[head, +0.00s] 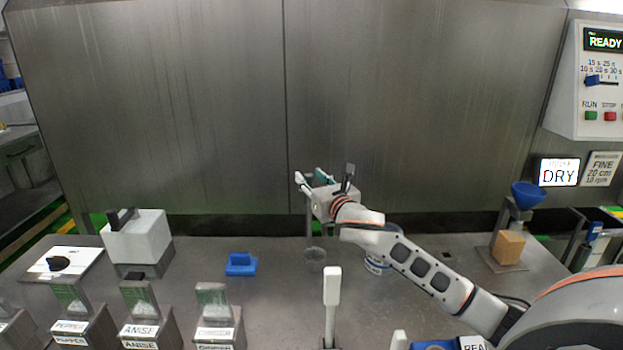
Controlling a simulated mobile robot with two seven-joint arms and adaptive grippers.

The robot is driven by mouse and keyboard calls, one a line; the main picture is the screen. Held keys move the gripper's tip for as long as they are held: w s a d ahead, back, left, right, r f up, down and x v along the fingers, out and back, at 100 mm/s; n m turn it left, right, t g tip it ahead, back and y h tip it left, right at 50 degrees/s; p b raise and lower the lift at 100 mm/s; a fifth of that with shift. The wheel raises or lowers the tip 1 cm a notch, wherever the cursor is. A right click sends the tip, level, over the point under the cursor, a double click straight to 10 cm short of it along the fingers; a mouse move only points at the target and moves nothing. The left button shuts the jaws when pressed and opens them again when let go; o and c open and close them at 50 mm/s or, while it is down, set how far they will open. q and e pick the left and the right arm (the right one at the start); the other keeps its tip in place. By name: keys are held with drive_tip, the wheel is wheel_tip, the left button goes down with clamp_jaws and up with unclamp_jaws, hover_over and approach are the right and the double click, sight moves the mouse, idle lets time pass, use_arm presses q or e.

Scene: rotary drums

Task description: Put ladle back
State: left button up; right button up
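My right gripper (325,178) is in front of the steel panel, above the middle of the bench, with its fingers pointing away from me. A small teal piece shows between its fingers. A thin grey upright rod (308,217) runs down just below the gripper's left side. A small clear or grey cup (315,257) is at its lower end, close to the bench top. Rod and cup look like the ladle. I cannot tell whether the gripper holds it or whether the cup touches the bench. My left gripper is not in view.
A blue block (241,265) lies left of the cup, and a labelled jar (377,265) is partly behind my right arm. A white upright handle (332,286) stands nearer. Labelled spice dispensers (141,330) line the front left.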

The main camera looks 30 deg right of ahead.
drive_tip(key=shift+r, duration=0.15)
drive_tip(key=shift+s, duration=0.2)
drive_tip(key=s+a, duration=0.2)
drive_tip(key=s, duration=0.9)
drive_tip(key=shift+s+b, duration=0.25)
drive_tip(key=shift+b, duration=0.15)
drive_tip(key=shift+r, duration=0.1)
